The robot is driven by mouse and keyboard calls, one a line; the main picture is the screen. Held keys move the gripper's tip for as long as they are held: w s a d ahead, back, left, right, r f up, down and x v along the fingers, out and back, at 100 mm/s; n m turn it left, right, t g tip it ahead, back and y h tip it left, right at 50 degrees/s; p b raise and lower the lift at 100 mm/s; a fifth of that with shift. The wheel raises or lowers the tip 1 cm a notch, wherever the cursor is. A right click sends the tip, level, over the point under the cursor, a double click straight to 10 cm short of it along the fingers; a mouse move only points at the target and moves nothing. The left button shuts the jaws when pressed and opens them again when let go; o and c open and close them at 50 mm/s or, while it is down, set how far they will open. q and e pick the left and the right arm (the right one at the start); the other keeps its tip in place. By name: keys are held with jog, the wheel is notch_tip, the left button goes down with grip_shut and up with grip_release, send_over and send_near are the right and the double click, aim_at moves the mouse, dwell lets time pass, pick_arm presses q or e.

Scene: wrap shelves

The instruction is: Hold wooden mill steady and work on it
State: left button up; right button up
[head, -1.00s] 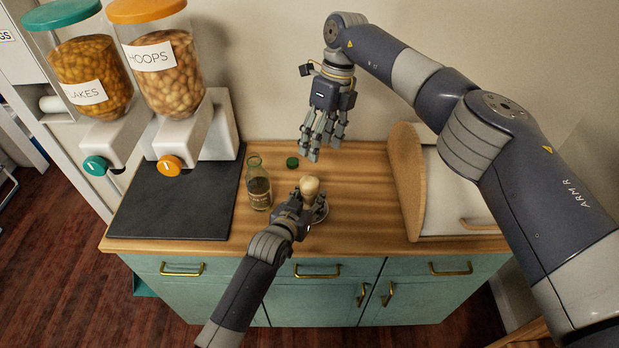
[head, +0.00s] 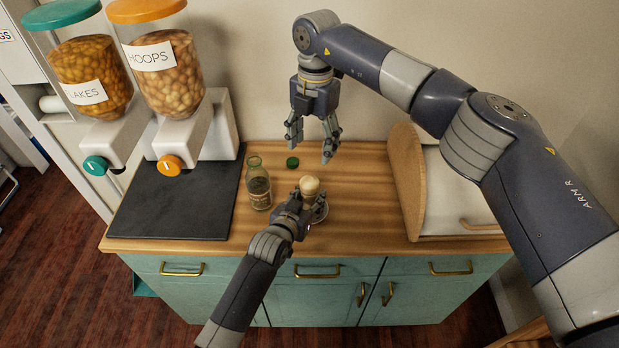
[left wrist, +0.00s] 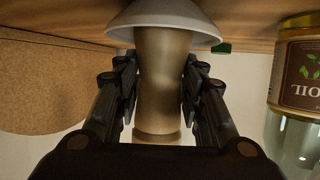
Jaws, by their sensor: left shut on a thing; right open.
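My left gripper (head: 305,207) is shut around the mill's body from the front. In the left wrist view, which is inverted, the brown mill (left wrist: 163,80) lies between both fingers, with the white dish (left wrist: 165,18) at its base. My right gripper (head: 311,148) is open and empty, fingers pointing down, above and behind the mill. The lower part of the mill is hidden by the left gripper in the head view.
A glass oil bottle (head: 259,188) stands close left of the mill, with a green cap (head: 292,162) behind it. A dark slab (head: 175,212) and cereal dispensers (head: 165,70) are at the left. A bread box (head: 405,170) stands at the right. Bare counter (head: 365,200) lies between.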

aim_at(309, 179)
jog(key=f+m, duration=0.1)
jog(key=f, duration=0.3)
jog(key=f+m, duration=0.2)
jog(key=f, duration=0.1)
jog(key=f+m, duration=0.1)
jog(key=f, duration=0.3)
jog(key=shift+s+a+f+m+t, duration=0.1)
jog(key=shift+a+f+m+t, duration=0.2)
jog(key=shift+m, duration=0.1)
jog(key=c, duration=1.1)
